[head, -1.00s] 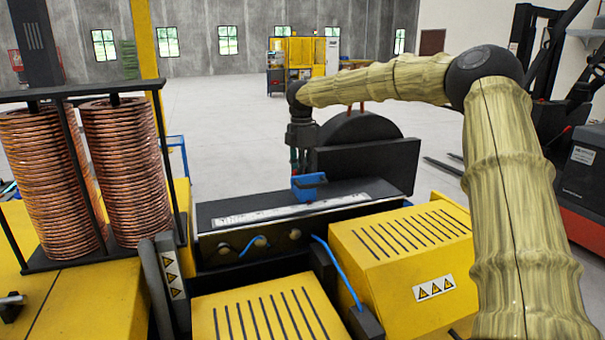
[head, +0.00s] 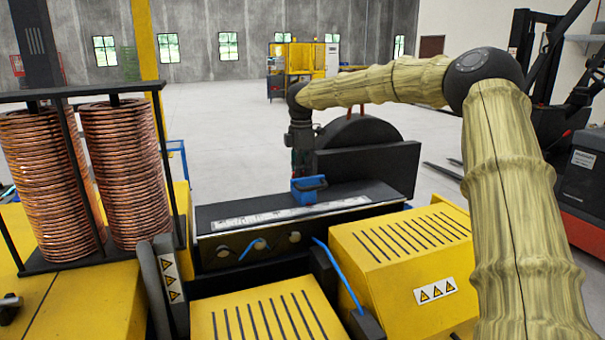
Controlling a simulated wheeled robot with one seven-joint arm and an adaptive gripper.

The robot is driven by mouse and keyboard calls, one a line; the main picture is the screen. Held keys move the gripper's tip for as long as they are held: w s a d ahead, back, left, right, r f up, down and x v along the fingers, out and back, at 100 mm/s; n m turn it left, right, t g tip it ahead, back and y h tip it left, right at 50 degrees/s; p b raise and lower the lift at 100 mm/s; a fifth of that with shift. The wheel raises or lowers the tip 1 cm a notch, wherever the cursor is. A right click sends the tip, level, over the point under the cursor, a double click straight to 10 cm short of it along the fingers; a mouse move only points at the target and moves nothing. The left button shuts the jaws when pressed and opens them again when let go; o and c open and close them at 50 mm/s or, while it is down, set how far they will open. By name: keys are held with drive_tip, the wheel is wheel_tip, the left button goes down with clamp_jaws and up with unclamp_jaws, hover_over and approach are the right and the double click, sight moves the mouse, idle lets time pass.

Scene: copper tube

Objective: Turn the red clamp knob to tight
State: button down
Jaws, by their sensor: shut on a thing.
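My gripper (head: 301,162) points straight down at the end of my arm, above the back of the dark machine bed. It is small in the head view, and its fingers are dark against the dark plate behind. A blue clamp block (head: 308,190) sits on the bed just below the fingertips. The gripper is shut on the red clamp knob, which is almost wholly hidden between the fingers. How far the knob is turned cannot be seen.
A black upright plate (head: 368,170) with a round disc stands close to the gripper's right. A long scale strip (head: 270,217) runs along the bed. Yellow housings (head: 405,255) fill the front. Copper coils (head: 120,175) stand at left.

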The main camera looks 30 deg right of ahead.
drive_tip(key=c, duration=1.5)
unclamp_jaws()
drive_tip(key=shift+w+r, duration=0.1)
drive_tip(key=shift+r, duration=0.2)
drive_tip(key=shift+c, duration=0.2)
drive_tip(key=shift+o, duration=0.5)
drive_tip(key=shift+a+f, duration=0.1)
wheel_tip(320, 180, up, 12)
drive_tip(key=shift+f, duration=0.1)
